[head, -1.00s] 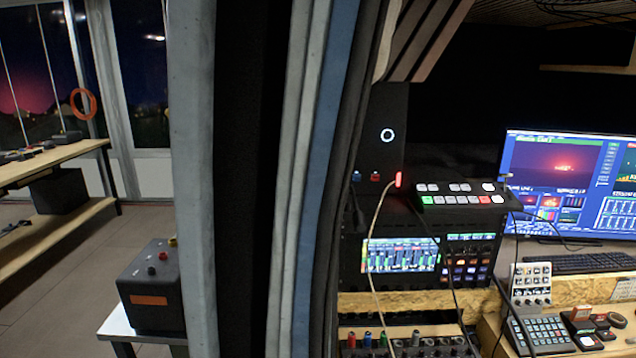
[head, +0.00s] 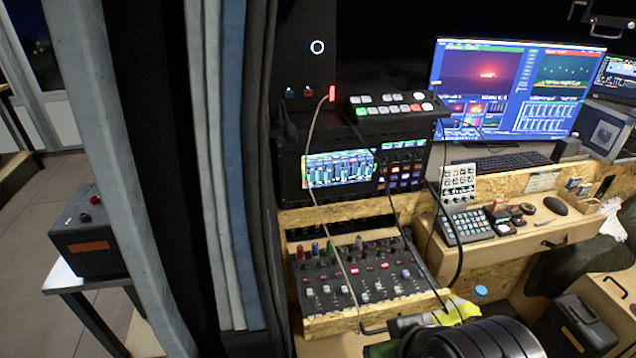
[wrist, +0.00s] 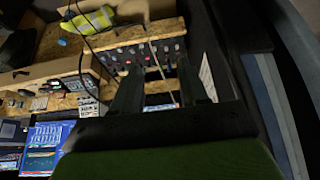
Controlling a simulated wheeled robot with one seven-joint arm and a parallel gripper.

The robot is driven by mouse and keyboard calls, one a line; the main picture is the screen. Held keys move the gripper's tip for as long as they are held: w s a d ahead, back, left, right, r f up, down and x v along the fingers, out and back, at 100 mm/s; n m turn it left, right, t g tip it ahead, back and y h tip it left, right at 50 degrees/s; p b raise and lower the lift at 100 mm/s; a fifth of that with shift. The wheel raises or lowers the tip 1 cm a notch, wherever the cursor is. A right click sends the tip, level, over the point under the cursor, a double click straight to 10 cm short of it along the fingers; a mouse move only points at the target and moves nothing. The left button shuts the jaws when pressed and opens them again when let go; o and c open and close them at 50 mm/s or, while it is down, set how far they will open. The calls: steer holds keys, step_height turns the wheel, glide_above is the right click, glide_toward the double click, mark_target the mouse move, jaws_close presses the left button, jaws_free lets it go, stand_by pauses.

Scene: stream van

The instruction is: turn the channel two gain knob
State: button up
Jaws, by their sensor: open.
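The mixer (head: 365,285) sits in a plywood tray at the lower middle of the head view. I cannot read labels, so I cannot tell which one is the channel two gain knob. In the wrist view, turned upside down, the mixer (wrist: 140,54) shows beyond my gripper (wrist: 160,72). The two dark fingers are apart, with nothing seen held between them. My gripper is apart from the knobs. In the head view its fingers do not show clearly.
Cables (head: 318,190) hang in front of the mixer and across it. A lit rack screen (head: 338,169) and button switcher (head: 395,105) are behind. A curtain (head: 235,170) borders the left. A keypad (head: 466,226) and mouse (head: 556,206) lie on the plywood desk at right.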

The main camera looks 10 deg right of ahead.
stand_by(0.3)
steer(key=n+g+y+b, duration=0.1)
steer(key=n+b, duration=0.2)
steer(key=b, duration=0.9)
glide_above(320, 260)
steer(key=s+d, duration=0.2)
steer(key=s, duration=0.4)
step_height(320, 260, down, 15)
steer(key=b+x, duration=0.1)
steer(key=x, duration=0.4)
steer(key=b+x, duration=0.2)
steer(key=x, duration=0.3)
steer(key=b+x, duration=0.1)
steer(key=x, duration=0.4)
steer(key=shift+s+a+f+b, duration=0.15)
steer(key=shift+a+f+b, duration=0.1)
steer(key=shift+a+b, duration=0.1)
jaws_close()
